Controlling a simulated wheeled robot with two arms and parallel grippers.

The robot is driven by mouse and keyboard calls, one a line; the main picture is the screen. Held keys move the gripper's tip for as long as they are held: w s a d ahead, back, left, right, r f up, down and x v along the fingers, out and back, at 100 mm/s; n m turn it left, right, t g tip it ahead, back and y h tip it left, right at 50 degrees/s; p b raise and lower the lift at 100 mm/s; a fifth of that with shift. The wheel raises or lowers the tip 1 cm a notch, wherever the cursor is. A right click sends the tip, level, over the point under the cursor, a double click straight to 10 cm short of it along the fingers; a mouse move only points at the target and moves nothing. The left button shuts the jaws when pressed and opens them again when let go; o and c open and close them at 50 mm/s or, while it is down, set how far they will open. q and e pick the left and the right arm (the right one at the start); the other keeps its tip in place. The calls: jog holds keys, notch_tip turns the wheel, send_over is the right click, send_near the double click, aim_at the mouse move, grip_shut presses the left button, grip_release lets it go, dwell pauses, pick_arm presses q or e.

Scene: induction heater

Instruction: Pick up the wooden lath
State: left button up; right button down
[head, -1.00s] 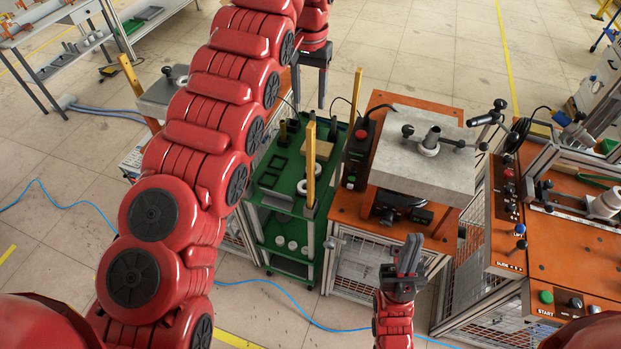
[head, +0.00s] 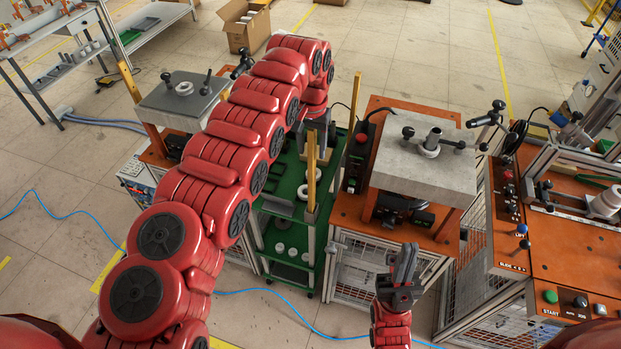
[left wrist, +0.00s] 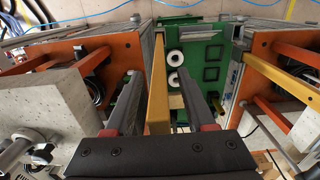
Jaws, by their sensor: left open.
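A tan piece that looks like the wooden lath (left wrist: 176,102) lies on the green cart (left wrist: 215,23), partly hidden behind a yellow upright post (left wrist: 158,90) in the left wrist view. In the head view my left gripper covers that spot. My left gripper (head: 318,150) points down over the cart, open, with nothing visibly gripped. In the left wrist view, the post and the tan piece show between its fingers (left wrist: 160,78); I cannot tell how far above the piece they are. My right gripper (head: 404,264) is low in front of the orange workstation, its fingers together and empty.
Yellow posts (head: 311,172) rise near the cart, close to my left gripper. An orange station with a grey block (head: 425,165) stands to the right, another grey-topped station (head: 183,98) to the left. White rings and dark frames lie on the cart. A cardboard box (head: 243,26) stands behind.

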pick_arm(q)
grip_shut()
dwell(1.4)
